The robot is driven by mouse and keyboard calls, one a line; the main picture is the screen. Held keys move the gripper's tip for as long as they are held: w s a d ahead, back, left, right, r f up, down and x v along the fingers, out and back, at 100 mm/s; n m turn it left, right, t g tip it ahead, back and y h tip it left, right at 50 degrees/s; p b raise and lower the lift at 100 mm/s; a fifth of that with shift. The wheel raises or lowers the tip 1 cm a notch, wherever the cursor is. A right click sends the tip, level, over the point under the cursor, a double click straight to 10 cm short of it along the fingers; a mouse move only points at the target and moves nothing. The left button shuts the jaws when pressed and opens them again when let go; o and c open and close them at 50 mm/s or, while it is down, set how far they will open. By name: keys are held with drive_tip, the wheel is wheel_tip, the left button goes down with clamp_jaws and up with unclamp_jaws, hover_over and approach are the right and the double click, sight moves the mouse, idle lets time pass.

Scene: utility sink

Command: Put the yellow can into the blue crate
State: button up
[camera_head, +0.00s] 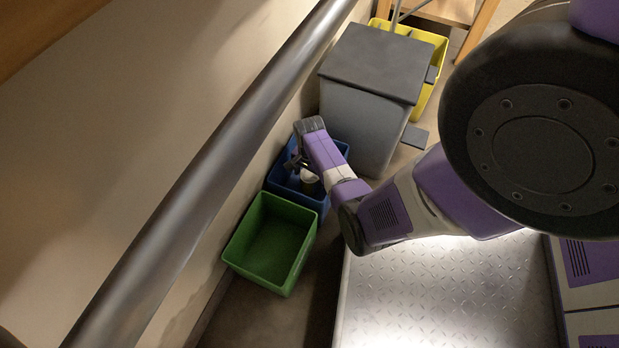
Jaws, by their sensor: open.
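The blue crate (281,188) stands on the floor against the wall, left of centre in the head view. A small can with a pale top and a dull yellowish side (311,187) shows inside the crate's outline, partly covered by my arm. My gripper (300,165) is over the crate, with its open jaws close to the can. I cannot tell whether a finger touches the can or whether the can rests on the crate floor. My wrist and forearm hide the right part of the crate.
An empty green crate (235,240) stands directly in front of the blue one. A grey pedal bin (362,120) with a dark lid stands behind it, and a yellow bucket (433,70) is farther back. A metal rail (215,150) runs along the wall at left.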

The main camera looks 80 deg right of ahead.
wheel_tip(320, 180, up, 6)
drive_tip(key=p, duration=0.2)
drive_tip(key=shift+r+p, duration=0.2)
drive_tip(key=shift+p, duration=0.2)
